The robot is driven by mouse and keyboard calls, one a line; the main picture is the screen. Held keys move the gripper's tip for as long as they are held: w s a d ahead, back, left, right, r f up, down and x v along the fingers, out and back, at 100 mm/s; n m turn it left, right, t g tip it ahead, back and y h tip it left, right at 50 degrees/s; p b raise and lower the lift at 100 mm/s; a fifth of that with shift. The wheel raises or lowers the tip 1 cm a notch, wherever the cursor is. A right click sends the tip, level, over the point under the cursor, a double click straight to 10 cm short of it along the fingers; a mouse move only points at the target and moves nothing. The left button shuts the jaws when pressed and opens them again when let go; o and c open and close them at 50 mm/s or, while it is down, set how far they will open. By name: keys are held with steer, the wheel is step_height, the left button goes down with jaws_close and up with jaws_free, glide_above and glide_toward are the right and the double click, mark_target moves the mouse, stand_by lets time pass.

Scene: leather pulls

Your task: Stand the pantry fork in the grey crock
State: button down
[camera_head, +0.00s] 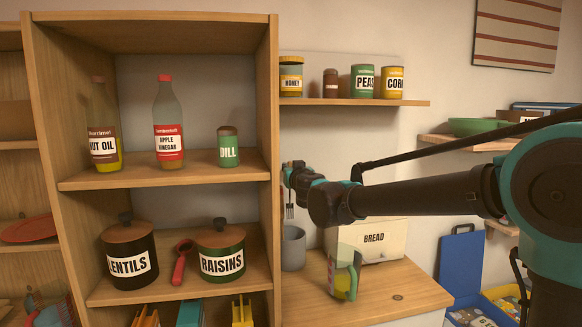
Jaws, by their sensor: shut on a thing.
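The fork (290,208) hangs tines down from my gripper (288,172), which is shut on its upper part. The grey crock (292,250) stands on the wooden counter beside the tall shelf unit. The fork's tines are just above the crock's rim in the picture; from this one view I cannot tell whether they are directly over its mouth. The fork's handle is partly hidden by my gripper.
The tall wooden shelf (270,150) stands close left of my gripper. A wall shelf (365,102) with jars is above. The front counter (375,300) is clear.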

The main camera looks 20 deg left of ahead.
mark_target(290, 199)
steer(key=shift+a+f, duration=0.1)
steer(key=shift+f, duration=5.35)
steer(key=c, duration=1.5)
jaws_free()
steer(key=v, duration=1.2)
steer(key=shift+s, duration=0.1)
